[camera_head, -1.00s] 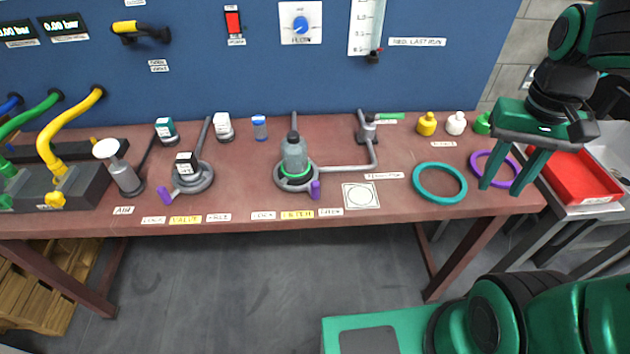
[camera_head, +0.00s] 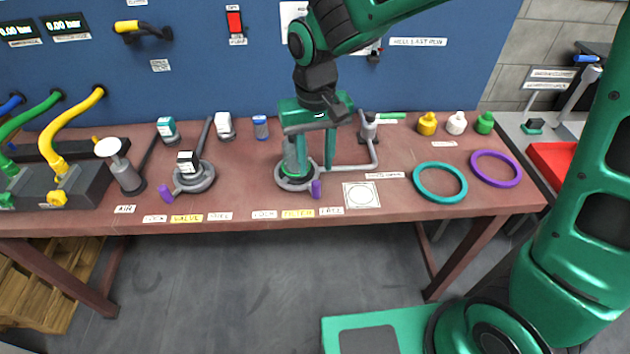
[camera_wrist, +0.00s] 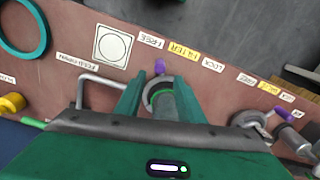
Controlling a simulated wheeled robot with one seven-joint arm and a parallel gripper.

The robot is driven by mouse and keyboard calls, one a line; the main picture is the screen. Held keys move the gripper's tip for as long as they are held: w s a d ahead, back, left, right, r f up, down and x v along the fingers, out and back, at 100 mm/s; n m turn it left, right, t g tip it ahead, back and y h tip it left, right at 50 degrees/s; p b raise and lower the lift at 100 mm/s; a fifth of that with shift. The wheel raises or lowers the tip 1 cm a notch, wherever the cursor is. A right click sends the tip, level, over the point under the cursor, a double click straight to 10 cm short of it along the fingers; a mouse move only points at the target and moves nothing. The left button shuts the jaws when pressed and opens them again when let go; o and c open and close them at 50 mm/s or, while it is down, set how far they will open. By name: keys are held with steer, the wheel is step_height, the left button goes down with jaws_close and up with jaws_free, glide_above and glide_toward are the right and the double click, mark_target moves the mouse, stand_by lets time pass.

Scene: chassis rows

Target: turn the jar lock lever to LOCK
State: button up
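The filter jar stands in a grey ring mount (camera_head: 294,184), with a green band (camera_wrist: 166,106) at its base. The jar's body is mostly hidden by my gripper. A purple lever (camera_head: 316,189) sticks out at the ring's front right; it also shows in the wrist view (camera_wrist: 159,66). It lies nearer the FREE label (camera_head: 331,211) than the LOCK label (camera_head: 264,214), with the FILTER label (camera_head: 297,213) between them. My gripper (camera_head: 316,166) is open and points down over the jar mount. In the wrist view, its fingers (camera_wrist: 158,104) stand either side of the ring, with the lever beyond their tips.
A similar valve mount with a purple lever (camera_head: 165,193) stands to the left. A grey bent pipe (camera_head: 350,168) runs right of the jar. Teal (camera_head: 440,196) and purple (camera_head: 496,183) rings lie on the right. The table's front strip (camera_head: 400,211) is mostly clear.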

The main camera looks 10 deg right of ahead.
mark_target(316, 181)
step_height(316, 181, down, 7)
steer(key=shift+f, duration=0.1)
stand_by(0.4)
jaws_close()
